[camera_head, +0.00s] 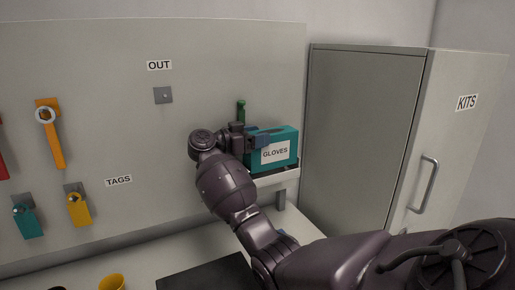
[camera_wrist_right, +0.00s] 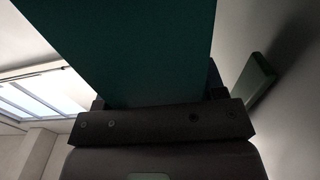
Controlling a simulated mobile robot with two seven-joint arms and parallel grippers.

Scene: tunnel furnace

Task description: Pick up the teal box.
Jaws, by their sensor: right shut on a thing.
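The teal box (camera_head: 287,151), with a white label reading GLOVES, is at a small white shelf (camera_head: 285,178) on the wall panel. My right gripper (camera_head: 258,141) is at the box's left side and is shut on it. In the right wrist view the teal box (camera_wrist_right: 135,45) fills the upper middle, between the fingers of my right gripper (camera_wrist_right: 155,100). I cannot tell whether the box rests on the shelf or is just above it. My left gripper is not in view.
A grey cabinet (camera_head: 365,120) marked KITS, with a handle, stands close on the right. A green object (camera_head: 241,108) is behind the gripper. Tags and a wrench-like orange tool (camera_head: 54,135) hang on the panel at left. A yellow cup (camera_head: 112,283) stands below.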

